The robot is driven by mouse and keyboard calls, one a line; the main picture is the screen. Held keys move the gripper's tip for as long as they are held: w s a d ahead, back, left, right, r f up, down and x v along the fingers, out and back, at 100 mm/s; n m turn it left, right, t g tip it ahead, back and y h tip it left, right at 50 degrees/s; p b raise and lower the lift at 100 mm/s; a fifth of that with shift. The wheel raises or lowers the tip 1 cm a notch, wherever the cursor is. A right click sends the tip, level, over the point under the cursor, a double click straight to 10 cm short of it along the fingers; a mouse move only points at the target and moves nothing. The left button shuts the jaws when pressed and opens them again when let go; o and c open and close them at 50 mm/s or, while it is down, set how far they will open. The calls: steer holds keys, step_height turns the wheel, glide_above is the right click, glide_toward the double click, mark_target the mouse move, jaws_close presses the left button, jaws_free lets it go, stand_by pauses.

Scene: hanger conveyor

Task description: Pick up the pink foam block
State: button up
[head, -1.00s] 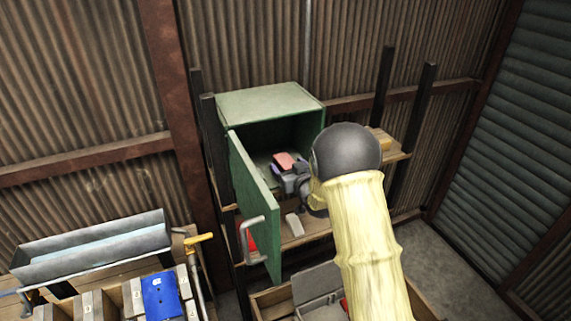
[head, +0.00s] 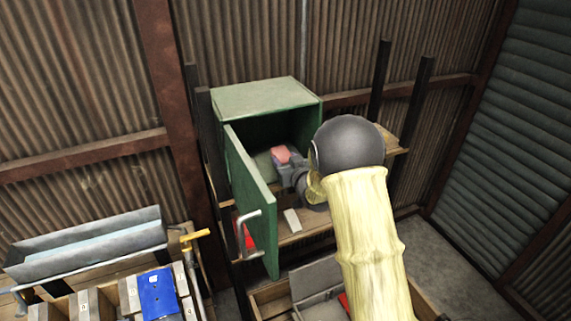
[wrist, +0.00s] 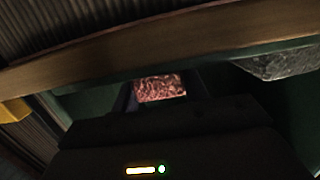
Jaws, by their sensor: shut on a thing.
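The pink foam block (head: 281,154) is at the mouth of the open green cabinet (head: 266,95). My gripper (head: 283,161) reaches in from the right and is shut on the block. In the wrist view the block (wrist: 160,88) shows as a mottled pink patch beyond the dark gripper body. The fingers are mostly hidden there. I cannot tell whether the block touches the cabinet floor.
The cabinet door (head: 252,200) stands open to the left of my gripper, with a metal handle (head: 246,233). A small pale piece (head: 293,220) lies on the wooden shelf below. A blue object (head: 158,293) sits among blocks at lower left.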

mark_target(286, 158)
step_height(286, 158, up, 6)
steer(key=b, duration=0.2)
steer(key=shift+b, duration=0.35)
steer(key=f+b+v, duration=0.3)
steer(key=b+v, duration=0.3)
steer(key=v, duration=1.3)
steer(key=shift+s+r+b, duration=0.25)
steer(key=shift+s+b, duration=0.15)
steer(key=shift+s, duration=0.05)
steer(key=shift+w+d, duration=0.1)
steer(key=shift+d, duration=0.05)
